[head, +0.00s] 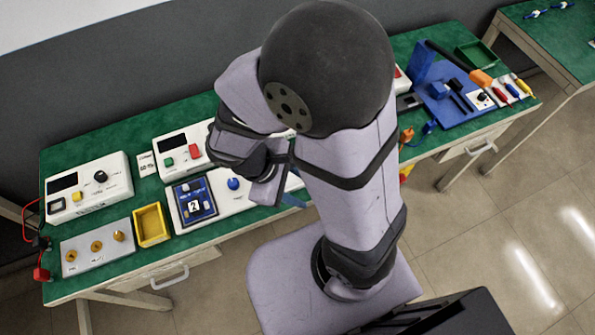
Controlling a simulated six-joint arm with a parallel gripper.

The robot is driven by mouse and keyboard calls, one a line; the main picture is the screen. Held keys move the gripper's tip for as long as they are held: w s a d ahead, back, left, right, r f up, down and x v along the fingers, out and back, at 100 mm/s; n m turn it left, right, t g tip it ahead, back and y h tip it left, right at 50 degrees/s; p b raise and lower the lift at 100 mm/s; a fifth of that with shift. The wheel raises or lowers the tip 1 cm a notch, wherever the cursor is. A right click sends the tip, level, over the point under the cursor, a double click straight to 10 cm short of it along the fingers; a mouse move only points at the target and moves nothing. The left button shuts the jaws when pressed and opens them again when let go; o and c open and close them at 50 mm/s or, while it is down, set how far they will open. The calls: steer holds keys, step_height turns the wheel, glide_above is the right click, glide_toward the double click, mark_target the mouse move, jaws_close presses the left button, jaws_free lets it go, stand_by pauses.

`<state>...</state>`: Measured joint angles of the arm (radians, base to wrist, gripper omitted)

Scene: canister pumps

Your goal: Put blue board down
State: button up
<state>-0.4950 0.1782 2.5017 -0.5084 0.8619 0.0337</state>
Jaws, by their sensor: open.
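The blue board (193,199), with a small white marker on it, lies at the left end of a white panel (228,200) on the green bench. My gripper (268,190) is to the right of the board, above the white panel, and apart from the board. It is open, with nothing seen between its fingers. My arm hides the right part of the panel, and the fingertips are partly hidden.
A yellow tray (152,225) stands just left of the panel. A blue fixture (440,95) and several hand tools are at the right. A green bench top (75,148) shows between them.

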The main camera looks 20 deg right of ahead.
steer(key=r+m+y, duration=0.1)
steer(key=m, duration=0.2)
steer(key=w+r+m+y, duration=0.1)
steer(key=m+y, duration=0.1)
steer(key=m, duration=0.1)
steer(key=w+r+m+t+y, duration=0.1)
steer(key=m+y, duration=0.1)
steer(key=m, duration=0.1)
steer(key=shift+d+r+m, duration=0.1)
steer(key=shift+m, duration=0.3)
steer(key=shift+o, duration=0.7)
steer(key=shift+y, duration=0.3)
